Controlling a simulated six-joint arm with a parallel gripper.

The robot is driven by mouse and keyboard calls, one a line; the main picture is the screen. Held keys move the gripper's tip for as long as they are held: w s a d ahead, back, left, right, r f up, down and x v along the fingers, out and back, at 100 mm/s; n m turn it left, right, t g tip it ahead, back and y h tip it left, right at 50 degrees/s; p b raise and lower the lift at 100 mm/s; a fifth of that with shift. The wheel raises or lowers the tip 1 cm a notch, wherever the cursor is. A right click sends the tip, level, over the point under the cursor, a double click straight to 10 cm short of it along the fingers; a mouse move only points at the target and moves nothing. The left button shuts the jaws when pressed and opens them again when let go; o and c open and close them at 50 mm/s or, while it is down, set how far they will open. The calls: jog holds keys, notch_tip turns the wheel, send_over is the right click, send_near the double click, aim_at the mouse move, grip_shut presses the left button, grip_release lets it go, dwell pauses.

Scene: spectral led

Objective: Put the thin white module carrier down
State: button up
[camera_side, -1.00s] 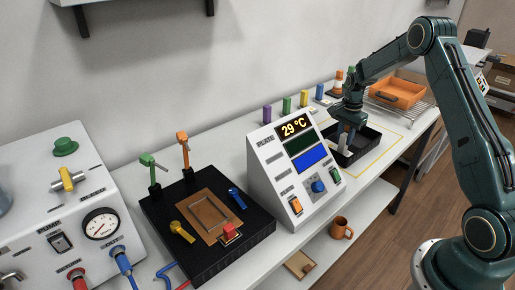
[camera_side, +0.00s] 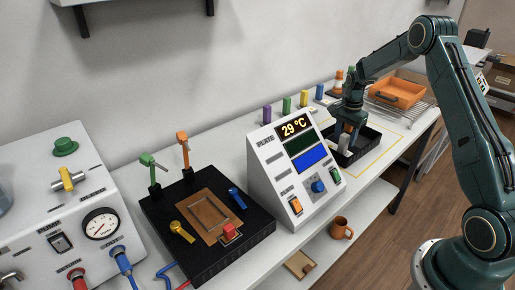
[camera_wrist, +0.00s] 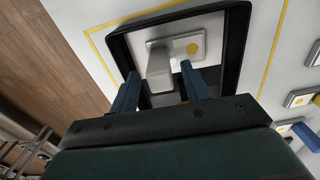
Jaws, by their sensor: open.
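The thin white module carrier (camera_wrist: 192,47) shows in the wrist view as a pale flat plate with a yellow dot and a raised grey-white block. It is inside the black tray (camera_wrist: 121,45). My gripper (camera_wrist: 160,69) is open, with its two blue fingers apart on either side of the block's near end. I cannot tell whether the carrier lies flat on the tray floor. In the side view my gripper (camera_side: 346,133) points down into the black tray (camera_side: 371,150), and the pale carrier (camera_side: 344,142) is mostly hidden by it.
A yellow outline (camera_side: 408,150) surrounds the tray on the bench. The console reading 29 °C (camera_side: 294,170) stands close to the tray's left. An orange bin (camera_side: 398,92) sits on a rack behind. Other small plates with yellow dots (camera_wrist: 299,98) lie right of the tray in the wrist view.

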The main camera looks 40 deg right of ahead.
notch_tip(320, 180, up, 12)
jog(key=shift+f, duration=0.15)
dwell(0.4)
dwell(0.5)
jog(key=s+a+r+n+t, duration=0.1)
jog(key=s+a+r+n, duration=0.35)
jog(key=a+r, duration=0.35)
jog(key=s+a+r+n+t, duration=0.1)
jog(key=s+a+r+n, duration=0.35)
jog(key=a+r, duration=0.4)
jog(key=s+a+f+n+t, duration=0.1)
jog(key=s+a+n, duration=0.3)
jog(key=s, duration=0.5)
jog(key=s+a+f+n+t, duration=0.2)
jog(key=s+a+n, duration=0.3)
jog(key=s+a, duration=0.3)
jog(key=shift+s+a+t, duration=0.3)
jog(key=shift+s+a, duration=0.1)
jog(key=shift+s, duration=0.4)
